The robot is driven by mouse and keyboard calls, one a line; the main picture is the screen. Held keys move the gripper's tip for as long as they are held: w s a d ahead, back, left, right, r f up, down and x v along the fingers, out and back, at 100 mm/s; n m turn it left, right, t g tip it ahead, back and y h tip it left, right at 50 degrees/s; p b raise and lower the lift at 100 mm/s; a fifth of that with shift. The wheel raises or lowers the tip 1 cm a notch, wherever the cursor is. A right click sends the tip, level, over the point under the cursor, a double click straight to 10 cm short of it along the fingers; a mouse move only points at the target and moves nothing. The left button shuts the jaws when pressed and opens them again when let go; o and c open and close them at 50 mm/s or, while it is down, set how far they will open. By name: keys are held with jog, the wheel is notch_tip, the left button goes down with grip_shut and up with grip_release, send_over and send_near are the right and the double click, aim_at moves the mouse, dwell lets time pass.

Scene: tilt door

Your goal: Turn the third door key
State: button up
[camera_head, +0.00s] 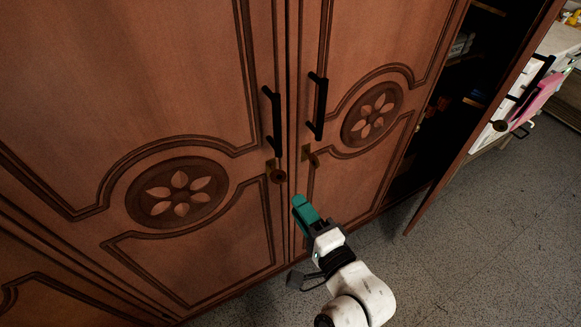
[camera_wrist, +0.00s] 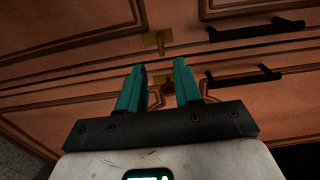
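Two adjoining wooden doors each carry a key below a black handle. In the head view the left door's key (camera_head: 277,175) has a dark round bow, and the right door's key (camera_head: 313,159) sits by a brass plate. My gripper (camera_head: 304,209), with teal fingers, is just below and in front of them. In the wrist view my gripper (camera_wrist: 158,82) is open and empty. A small dark round key (camera_wrist: 168,87) shows between its fingers, apparently beyond the tips. A brass key (camera_wrist: 158,39) shows above them. I cannot tell which door each wrist-view key belongs to.
Black handles (camera_head: 273,120) (camera_head: 318,105) stick out above the keys. A further door (camera_head: 482,115) at the right stands open, with dark shelves behind it. Grey floor (camera_head: 480,235) is clear at the lower right. A counter (camera_head: 562,38) stands at the far right.

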aim_at(278, 175)
jog(key=x, duration=1)
jog(key=shift+w+a, duration=0.25)
jog(key=shift+w, duration=0.05)
jog(key=shift+c, duration=0.5)
grip_shut()
